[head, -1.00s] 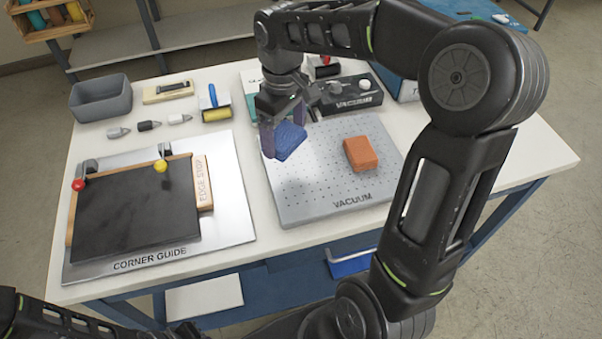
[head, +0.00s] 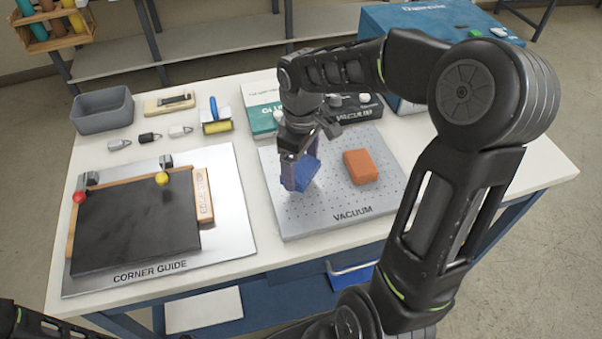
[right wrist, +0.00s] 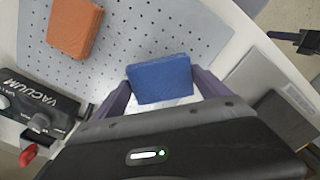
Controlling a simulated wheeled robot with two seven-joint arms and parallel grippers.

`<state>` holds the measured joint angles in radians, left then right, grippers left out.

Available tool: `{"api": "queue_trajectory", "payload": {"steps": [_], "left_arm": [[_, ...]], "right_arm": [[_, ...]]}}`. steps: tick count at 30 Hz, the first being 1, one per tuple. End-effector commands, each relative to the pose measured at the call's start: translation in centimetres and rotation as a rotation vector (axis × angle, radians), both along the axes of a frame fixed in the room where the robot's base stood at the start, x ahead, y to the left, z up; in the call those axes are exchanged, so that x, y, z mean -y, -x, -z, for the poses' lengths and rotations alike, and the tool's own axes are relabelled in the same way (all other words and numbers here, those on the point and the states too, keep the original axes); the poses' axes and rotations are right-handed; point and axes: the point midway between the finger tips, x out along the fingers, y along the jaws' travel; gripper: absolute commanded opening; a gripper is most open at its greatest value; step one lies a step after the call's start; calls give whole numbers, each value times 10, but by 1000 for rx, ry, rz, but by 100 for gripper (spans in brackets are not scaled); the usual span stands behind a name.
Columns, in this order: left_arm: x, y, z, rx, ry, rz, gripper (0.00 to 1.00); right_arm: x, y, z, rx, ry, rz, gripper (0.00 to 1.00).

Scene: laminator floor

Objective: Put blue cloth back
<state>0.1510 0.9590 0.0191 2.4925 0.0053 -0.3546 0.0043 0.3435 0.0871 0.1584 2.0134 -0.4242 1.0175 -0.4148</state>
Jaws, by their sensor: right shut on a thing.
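The blue cloth (head: 305,174) is a small folded block. My right gripper (head: 297,182) is shut on it and holds it over the left part of the perforated vacuum plate (head: 330,221). In the right wrist view the blue cloth (right wrist: 161,80) sits between the two purple fingers of my right gripper (right wrist: 162,88). I cannot tell whether it touches the plate. My left gripper is not in view; only part of an arm shows at the bottom left.
An orange block (head: 361,167) lies on the plate right of the cloth. The corner guide board (head: 240,230) with a dark sheet (head: 135,220) is to the left.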

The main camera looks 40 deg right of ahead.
Motion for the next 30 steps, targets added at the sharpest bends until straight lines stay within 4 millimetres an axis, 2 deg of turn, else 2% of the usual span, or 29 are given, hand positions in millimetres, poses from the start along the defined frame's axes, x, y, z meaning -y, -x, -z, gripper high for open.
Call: {"api": "queue_trajectory", "payload": {"steps": [8, 18, 29, 30], "left_arm": [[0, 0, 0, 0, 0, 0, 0], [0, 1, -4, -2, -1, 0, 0], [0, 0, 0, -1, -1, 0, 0], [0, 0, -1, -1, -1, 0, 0]], "right_arm": [[0, 0, 2, 0, 0, 0, 48], [0, 0, 37, 0, 0, -1, 48], [0, 0, 42, 1, 0, 0, 48], [0, 0, 41, 1, 0, 0, 88]]}}
